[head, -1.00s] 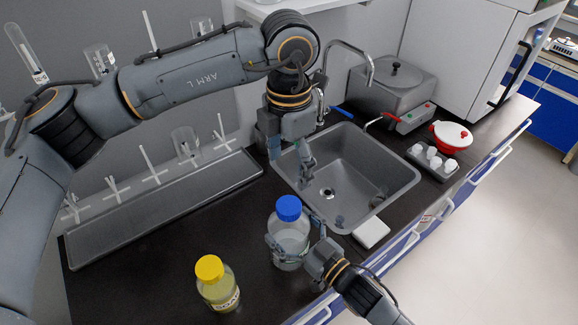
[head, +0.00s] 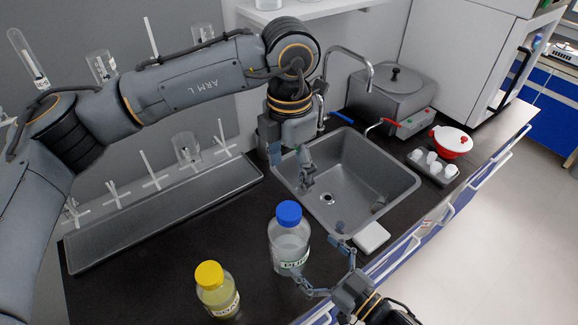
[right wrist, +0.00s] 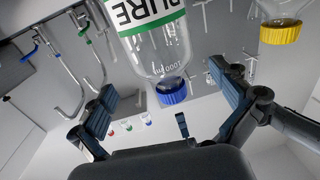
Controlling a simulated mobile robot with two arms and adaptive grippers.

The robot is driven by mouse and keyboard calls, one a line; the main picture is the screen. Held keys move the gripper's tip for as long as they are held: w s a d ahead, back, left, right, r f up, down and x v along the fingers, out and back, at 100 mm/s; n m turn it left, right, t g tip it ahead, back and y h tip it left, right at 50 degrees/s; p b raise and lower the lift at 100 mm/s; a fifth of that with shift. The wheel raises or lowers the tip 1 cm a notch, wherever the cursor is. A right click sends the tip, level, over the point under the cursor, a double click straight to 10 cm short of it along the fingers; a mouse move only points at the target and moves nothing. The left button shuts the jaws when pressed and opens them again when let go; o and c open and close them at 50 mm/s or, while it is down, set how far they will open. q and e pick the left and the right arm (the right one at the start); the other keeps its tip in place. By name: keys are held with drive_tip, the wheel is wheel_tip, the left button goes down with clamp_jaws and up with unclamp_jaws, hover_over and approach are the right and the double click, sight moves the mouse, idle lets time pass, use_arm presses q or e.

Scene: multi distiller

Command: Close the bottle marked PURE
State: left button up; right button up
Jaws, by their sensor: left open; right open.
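The bottle marked PURE (head: 288,245) is clear glass and stands upright on the dark counter in front of the sink. Its blue cap (head: 289,213) sits on its neck; I cannot tell how tight it is. In the right wrist view the bottle (right wrist: 158,45) appears upside down, with its blue cap (right wrist: 171,90) at the bottom. My right gripper (head: 320,268) is open at the bottle's lower right, with its fingers apart and the label uncovered. My left gripper (head: 291,170) is open and empty above the sink's left edge, behind and above the bottle.
A yellow-capped bottle of yellowish liquid (head: 217,290) stands to the left of the PURE bottle. Behind are a drying tray (head: 160,212) and the sink (head: 395,185). A white block (head: 371,237) lies by the sink's front corner. The counter's front edge is close to my right gripper.

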drive_tip(key=v, duration=0.4)
idle(0.5)
